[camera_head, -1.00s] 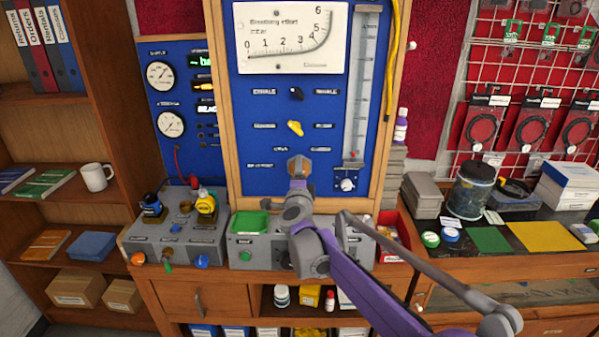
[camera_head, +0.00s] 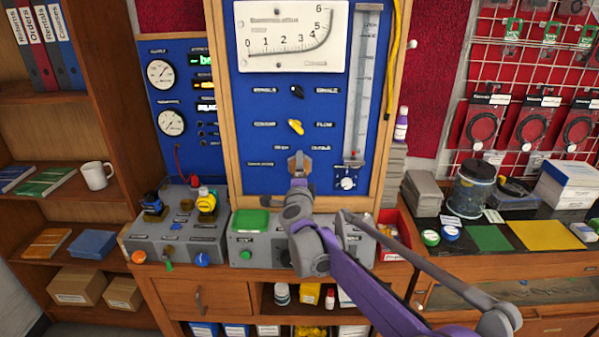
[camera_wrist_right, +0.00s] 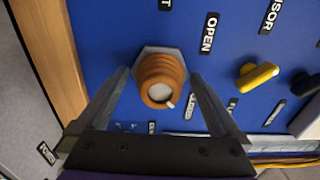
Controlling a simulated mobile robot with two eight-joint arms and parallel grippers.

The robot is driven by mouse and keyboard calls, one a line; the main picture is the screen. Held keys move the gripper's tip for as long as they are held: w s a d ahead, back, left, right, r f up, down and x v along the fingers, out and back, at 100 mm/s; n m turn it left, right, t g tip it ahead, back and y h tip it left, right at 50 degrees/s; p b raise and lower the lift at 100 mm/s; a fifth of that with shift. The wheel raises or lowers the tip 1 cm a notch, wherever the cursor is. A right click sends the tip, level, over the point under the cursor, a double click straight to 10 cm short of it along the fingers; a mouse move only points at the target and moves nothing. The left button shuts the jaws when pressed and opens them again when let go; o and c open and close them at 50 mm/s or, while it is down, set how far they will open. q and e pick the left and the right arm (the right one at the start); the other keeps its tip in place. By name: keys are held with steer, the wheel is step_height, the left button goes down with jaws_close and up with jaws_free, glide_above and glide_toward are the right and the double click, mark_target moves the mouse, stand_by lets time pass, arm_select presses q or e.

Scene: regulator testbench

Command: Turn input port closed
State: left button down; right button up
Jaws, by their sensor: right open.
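An orange-brown ribbed fitting (camera_wrist_right: 161,78) with a hexagonal grey base and a pale round end stands out from the blue panel (camera_wrist_right: 120,20). An OPEN label (camera_wrist_right: 208,33) is beside it in the right wrist view. My right gripper (camera_wrist_right: 162,82) is open, with one finger on each side of the fitting. I cannot tell whether either finger touches it. In the head view my right gripper (camera_head: 299,160) is at the lower part of the panel, and the fitting is mostly hidden there. My left gripper is not in view.
A yellow knob (camera_wrist_right: 257,76) and a black knob (camera_wrist_right: 306,83) are near the fitting on the panel. The panel's wooden frame (camera_wrist_right: 52,50) runs along one side. Below, a grey bench unit has a green tray (camera_head: 250,221). A flow tube (camera_head: 360,85) stands at the panel's right.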

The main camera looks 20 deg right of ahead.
steer(key=b+v, duration=0.1)
steer(key=v, duration=0.9)
steer(key=shift+s+b, duration=0.35)
steer(key=shift+s, duration=0.05)
steer(key=shift+a, duration=0.1)
steer(key=s+a+f+n+g+y, duration=0.3)
steer(key=s+f+n+y, duration=0.15)
steer(key=s+n, duration=0.4)
steer(key=s+a+f+n+g+y, duration=0.2)
steer(key=s+a+f+n+y, duration=0.15)
steer(key=s+f+n, duration=0.45)
steer(key=s+d+f+n+g+h, duration=0.1)
steer(key=s+d+f+n+g, duration=0.1)
steer(key=s+f, duration=0.4)
steer(key=s+d+f+n+g+h, duration=0.2)
steer(key=s+d+f+n+g, duration=0.1)
steer(key=s, duration=1)
step_height(320, 180, down, 3)
steer(key=shift+s+d+g, duration=0.4)
steer(key=shift+d+g, duration=0.5)
steer(key=shift+g, duration=0.1)
